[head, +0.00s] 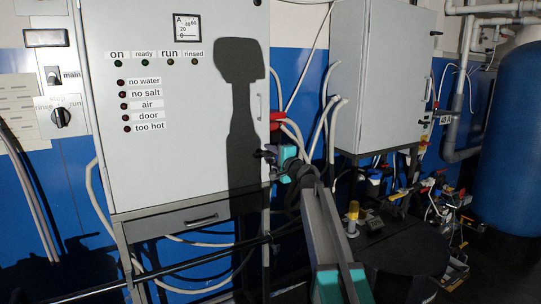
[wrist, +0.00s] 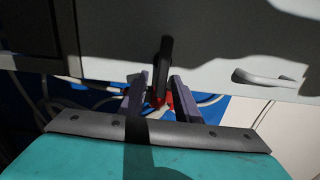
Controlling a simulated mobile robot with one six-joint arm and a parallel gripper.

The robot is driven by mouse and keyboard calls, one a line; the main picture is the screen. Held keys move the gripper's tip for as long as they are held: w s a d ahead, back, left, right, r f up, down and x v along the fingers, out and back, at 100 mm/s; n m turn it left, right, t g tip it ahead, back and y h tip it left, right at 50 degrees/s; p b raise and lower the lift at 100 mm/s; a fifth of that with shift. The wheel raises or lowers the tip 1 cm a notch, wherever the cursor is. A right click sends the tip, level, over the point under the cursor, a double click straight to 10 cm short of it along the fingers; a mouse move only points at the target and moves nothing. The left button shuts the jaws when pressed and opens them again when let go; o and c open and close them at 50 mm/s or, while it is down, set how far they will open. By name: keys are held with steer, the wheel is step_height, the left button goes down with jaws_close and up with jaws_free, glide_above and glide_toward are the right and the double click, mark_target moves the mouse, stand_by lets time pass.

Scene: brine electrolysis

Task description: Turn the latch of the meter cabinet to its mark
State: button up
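The meter cabinet (head: 190,165) is the large grey box with a dial meter (head: 187,27) and rows of labelled lamps. Its black latch (head: 264,153) is at the door's right edge, small and partly hidden by my gripper in the head view. In the wrist view the latch (wrist: 166,65) is a dark upright bar crossing the cabinet's edge. My gripper (head: 272,155) is at the latch; in the wrist view its two fingers (wrist: 158,90) stand apart, one on each side of the bar. Contact cannot be told. I cannot make out the mark.
A door handle (head: 259,108) is just above the latch. Hoses and a red part (head: 277,120) lie right of the cabinet edge. A second grey cabinet (head: 380,75), a dark drum (head: 395,255) and a blue tank (head: 505,140) stand further right.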

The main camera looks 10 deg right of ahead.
steer(key=shift+s, duration=0.15)
steer(key=b+v, duration=0.3)
steer(key=v, duration=1)
steer(key=shift+s, duration=0.25)
steer(key=shift+d, duration=0.1)
stand_by(0.4)
